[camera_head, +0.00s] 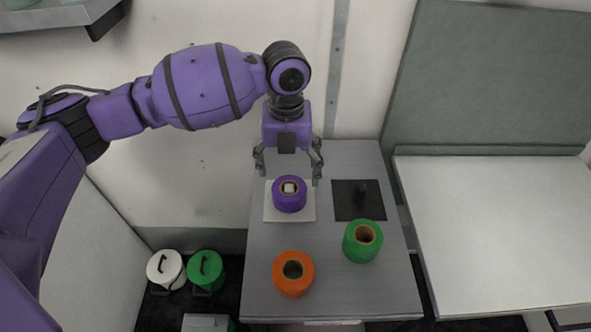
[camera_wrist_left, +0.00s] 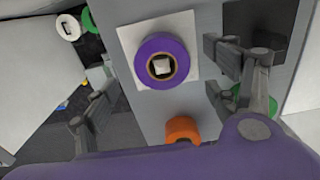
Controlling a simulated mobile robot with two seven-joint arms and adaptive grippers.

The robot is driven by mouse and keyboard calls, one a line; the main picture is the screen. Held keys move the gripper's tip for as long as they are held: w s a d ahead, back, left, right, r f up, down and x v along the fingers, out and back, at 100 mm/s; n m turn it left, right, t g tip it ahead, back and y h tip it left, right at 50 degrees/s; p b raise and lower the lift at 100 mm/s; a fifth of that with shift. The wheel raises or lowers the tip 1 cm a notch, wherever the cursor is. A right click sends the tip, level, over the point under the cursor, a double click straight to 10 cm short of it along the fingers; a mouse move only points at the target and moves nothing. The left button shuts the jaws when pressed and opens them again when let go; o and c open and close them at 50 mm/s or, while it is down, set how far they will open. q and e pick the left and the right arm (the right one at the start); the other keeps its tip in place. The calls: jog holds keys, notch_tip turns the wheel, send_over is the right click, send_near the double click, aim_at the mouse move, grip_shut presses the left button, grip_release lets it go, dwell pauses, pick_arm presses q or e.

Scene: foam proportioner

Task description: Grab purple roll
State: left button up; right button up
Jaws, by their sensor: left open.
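The purple roll (camera_head: 289,199) stands upright on a white square mat (camera_head: 271,214) on the grey table, with a white core piece in its center. My left gripper (camera_head: 288,170) is open and empty, just behind and above the roll, with its fingers pointing down. In the left wrist view the purple roll (camera_wrist_left: 150,47) and white mat (camera_wrist_left: 128,35) show beyond the spread fingers of the left gripper (camera_wrist_left: 165,95). The roll is not between the fingertips. My right gripper is in neither view.
A green roll (camera_head: 352,246) and an orange roll (camera_head: 279,277) stand nearer the table's front. A black square mat (camera_head: 342,197) with a dark upright piece (camera_head: 361,195) lies to the right. White (camera_head: 165,269) and green (camera_head: 205,272) lidded containers stand on the floor at left.

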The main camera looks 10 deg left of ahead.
aim_at(288, 185)
pick_arm(q)
jog(key=f, duration=0.1)
jog(key=s+f, duration=0.1)
jog(key=shift+f, duration=0.3)
notch_tip(288, 185, down, 4)
jog(key=shift+w+f, duration=0.1)
jog(key=shift+f, duration=0.3)
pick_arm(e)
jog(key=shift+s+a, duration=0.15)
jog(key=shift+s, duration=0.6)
pick_arm(q)
jog(key=c, duration=1.1)
jog(key=shift+c, duration=0.7)
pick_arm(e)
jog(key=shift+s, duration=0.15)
